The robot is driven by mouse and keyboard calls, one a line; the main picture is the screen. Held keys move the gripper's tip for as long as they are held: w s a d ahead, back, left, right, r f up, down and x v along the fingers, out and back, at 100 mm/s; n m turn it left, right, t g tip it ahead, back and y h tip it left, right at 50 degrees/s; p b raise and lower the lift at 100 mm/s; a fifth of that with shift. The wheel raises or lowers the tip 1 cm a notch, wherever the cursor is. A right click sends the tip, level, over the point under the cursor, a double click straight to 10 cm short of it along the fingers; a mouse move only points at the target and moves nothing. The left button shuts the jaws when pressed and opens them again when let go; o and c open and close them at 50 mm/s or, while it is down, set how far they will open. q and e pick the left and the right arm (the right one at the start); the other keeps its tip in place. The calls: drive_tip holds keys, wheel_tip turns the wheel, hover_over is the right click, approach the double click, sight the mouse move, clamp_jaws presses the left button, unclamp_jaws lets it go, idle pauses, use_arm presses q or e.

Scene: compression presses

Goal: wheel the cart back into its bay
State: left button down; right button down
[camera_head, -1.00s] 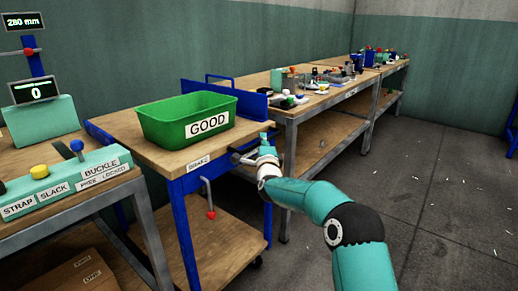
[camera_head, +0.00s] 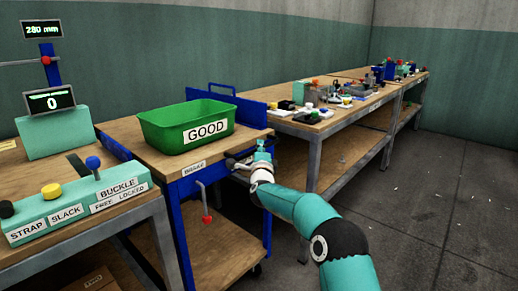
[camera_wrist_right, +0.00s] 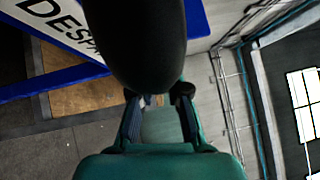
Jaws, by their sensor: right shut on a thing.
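The cart has a blue frame, a wooden top (camera_head: 125,132) and a lower shelf. It stands between the left bench and the long right bench, and its front sticks out past the right bench's near end. My right gripper (camera_head: 258,160) is shut on the cart's handle at its front right. In the right wrist view the dark round handle (camera_wrist_right: 135,45) crosses close in front of the gripper (camera_wrist_right: 160,105) and hides part of its grip. My left gripper is not in view.
A green bin (camera_head: 165,137) marked GOOD rides on the cart. The left bench (camera_head: 135,212) with its strap and buckle console (camera_head: 75,208) stands close to the cart's left. The long bench (camera_head: 290,127) with loose parts is at right. The floor (camera_head: 440,190) at right is largely open.

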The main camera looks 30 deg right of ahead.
drive_tip(key=shift+f, duration=0.1)
drive_tip(key=c, duration=1.5)
unclamp_jaws()
drive_tip(key=o, duration=0.4)
drive_tip(key=shift+w+f, duration=0.15)
drive_tip(key=shift+w, duration=0.05)
drive_tip(key=shift+c, duration=0.2)
drive_tip(key=shift+a, duration=0.1)
drive_tip(key=shift+s, duration=0.1)
drive_tip(key=shift+s+a, duration=0.3)
drive_tip(key=shift+s, duration=0.1)
drive_tip(key=v, duration=1.1)
drive_tip(key=shift+d+f, duration=0.1)
